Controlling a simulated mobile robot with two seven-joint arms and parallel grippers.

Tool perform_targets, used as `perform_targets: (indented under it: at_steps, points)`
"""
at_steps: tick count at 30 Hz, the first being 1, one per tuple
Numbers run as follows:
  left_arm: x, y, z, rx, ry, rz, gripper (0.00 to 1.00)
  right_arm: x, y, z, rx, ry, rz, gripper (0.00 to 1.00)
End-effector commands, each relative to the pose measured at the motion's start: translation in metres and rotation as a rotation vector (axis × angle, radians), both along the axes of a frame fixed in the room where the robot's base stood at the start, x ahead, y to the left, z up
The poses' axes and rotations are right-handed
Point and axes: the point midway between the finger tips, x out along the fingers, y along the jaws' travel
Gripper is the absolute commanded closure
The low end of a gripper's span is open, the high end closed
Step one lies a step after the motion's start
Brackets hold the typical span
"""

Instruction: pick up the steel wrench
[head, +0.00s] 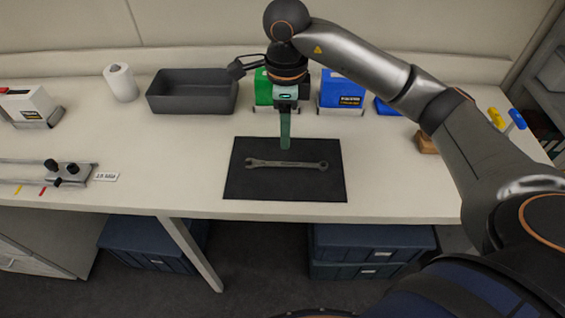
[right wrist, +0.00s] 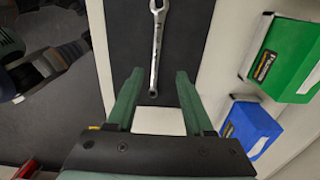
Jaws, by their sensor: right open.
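The steel wrench (head: 286,164) lies flat across a dark mat (head: 245,187) near the front edge of the bench, its length running left to right. My right gripper (head: 285,146) points down over the far side of the mat, seemingly above and just behind the wrench. My left gripper is not in view.
Behind the mat stand a grey tray (head: 192,108), a green bin (head: 263,90) and a blue bin (head: 342,92). A paper roll (head: 120,82) and a knobbed metal fixture (head: 68,173) are to the left. A brown block (head: 427,143) is right. Bench beside the mat is clear.

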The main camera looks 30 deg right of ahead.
Motion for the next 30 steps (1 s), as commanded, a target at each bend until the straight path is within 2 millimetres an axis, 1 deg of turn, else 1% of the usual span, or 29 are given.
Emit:
perform_targets:
  at_steps: [1,3,11,16,18,20,23,30]
  points:
    - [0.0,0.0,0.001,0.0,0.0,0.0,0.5,-0.001,0.0,-0.009,0.0,0.002,0.0,0.48]
    - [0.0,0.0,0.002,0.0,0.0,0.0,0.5,-0.001,0.0,-0.018,0.001,0.002,0.0,0.48]
    - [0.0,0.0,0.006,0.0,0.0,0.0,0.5,-0.002,0.0,-0.037,0.002,0.001,0.0,0.48]
    - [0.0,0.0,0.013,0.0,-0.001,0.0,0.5,-0.009,0.002,-0.06,0.002,0.003,0.001,0.48]
    - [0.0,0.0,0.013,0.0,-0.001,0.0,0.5,-0.008,0.002,-0.071,0.002,0.002,0.0,0.48]
    - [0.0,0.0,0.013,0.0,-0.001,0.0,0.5,-0.008,0.002,-0.077,0.004,0.001,0.0,0.48]
    - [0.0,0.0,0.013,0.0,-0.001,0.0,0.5,-0.007,0.002,-0.082,0.003,-0.002,0.0,0.48]
    - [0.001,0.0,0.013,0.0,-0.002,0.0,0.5,-0.007,0.002,-0.082,0.003,-0.002,0.001,0.48]
